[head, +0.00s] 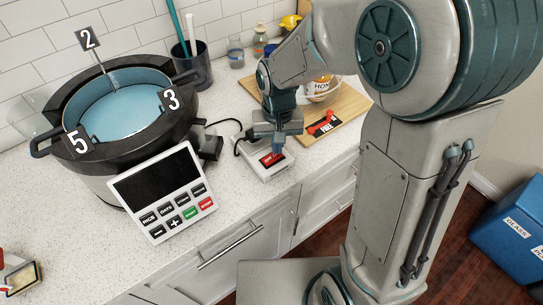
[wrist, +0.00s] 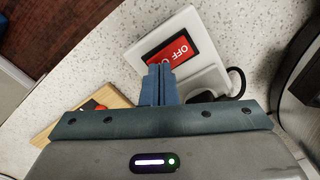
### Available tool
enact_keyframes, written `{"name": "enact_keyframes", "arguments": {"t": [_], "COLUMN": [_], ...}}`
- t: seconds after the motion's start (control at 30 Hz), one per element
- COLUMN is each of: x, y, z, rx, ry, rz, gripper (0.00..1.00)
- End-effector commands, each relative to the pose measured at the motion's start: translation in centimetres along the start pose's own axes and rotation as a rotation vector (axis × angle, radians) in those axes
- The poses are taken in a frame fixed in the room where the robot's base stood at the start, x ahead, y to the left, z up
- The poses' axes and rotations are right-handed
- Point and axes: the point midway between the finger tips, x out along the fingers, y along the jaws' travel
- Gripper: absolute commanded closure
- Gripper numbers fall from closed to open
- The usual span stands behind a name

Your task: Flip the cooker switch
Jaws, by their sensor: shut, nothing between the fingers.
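The cooker switch is a red rocker (wrist: 172,49) set in a white plate (wrist: 194,22) on the counter. In the wrist view the rocker shows the word OFF. The switch box (head: 262,168) also shows in the head view, just under my gripper. My gripper (wrist: 159,67) is shut and empty, its blue fingertips at the near edge of the red rocker. I cannot tell whether they touch it. The fingers hide part of the rocker. The cooker (head: 90,172) stands left of the switch, with a dark screen and a button panel.
A black cord (head: 240,135) runs between switch and cooker. A wooden board (head: 345,103) with a bowl (head: 322,92) and a red-and-black item (head: 323,124) lies behind and right of the switch. A dark utensil cup (head: 192,62) stands at the back. The counter's front edge is close by.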

Motion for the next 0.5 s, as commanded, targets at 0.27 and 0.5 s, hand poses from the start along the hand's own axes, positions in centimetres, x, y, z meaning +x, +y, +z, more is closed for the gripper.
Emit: {"name": "enact_keyframes", "arguments": {"t": [0.27,0.5], "x": [0.50,0.87], "y": [0.00,0.00], "z": [0.01,0.01], "rx": [0.000,0.000], "ry": [0.000,-0.001], "rz": [0.000,0.000], "gripper": [1.00,1.00]}}
